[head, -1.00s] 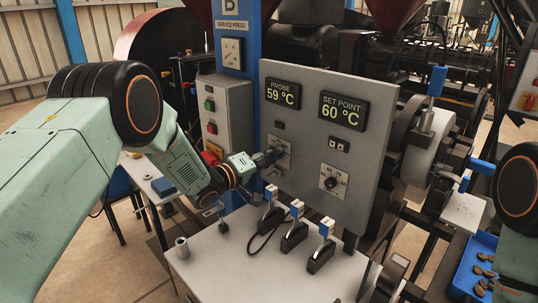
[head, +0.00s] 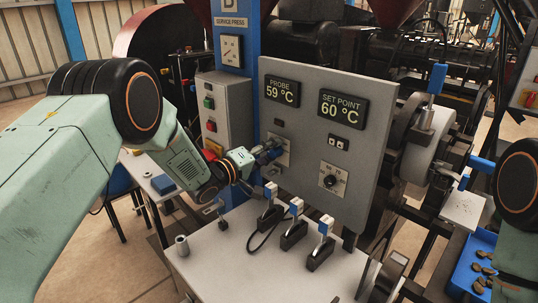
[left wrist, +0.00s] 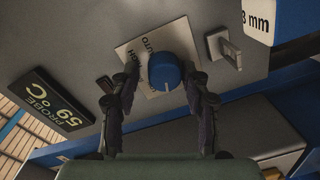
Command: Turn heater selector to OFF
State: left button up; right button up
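The heater selector is a blue round knob (left wrist: 165,72) on a pale plate in the left wrist view. The word AUTO shows on the plate's upper edge, and a white mark on the knob points down in that picture. My left gripper (left wrist: 161,68) is open, with one dark finger on each side of the knob. The right-hand finger is close to the knob's edge; I cannot tell whether it touches. In the head view my left gripper (head: 270,155) reaches the left part of the grey panel (head: 362,195) and mostly hides the knob. My right gripper is out of view.
The panel shows PROBE 59 °C (head: 281,90) and SET POINT 60 °C (head: 343,109). A black knob (head: 331,181) sits lower right on it. Several blue-and-white-topped levers (head: 297,222) stand below. A metal tab (left wrist: 230,50) juts out beside the selector plate.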

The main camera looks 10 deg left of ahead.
pick_arm(q)
jog(key=shift+o, duration=0.6)
jog(key=shift+d+f, duration=0.1)
jog(key=shift+f, duration=0.05)
jog(key=shift+s, duration=0.25)
jog(key=shift+s+a, duration=0.25)
jog(key=shift+a, duration=0.1)
jog(key=v, duration=1.1)
jog(key=shift+s, duration=0.1)
dwell(0.8)
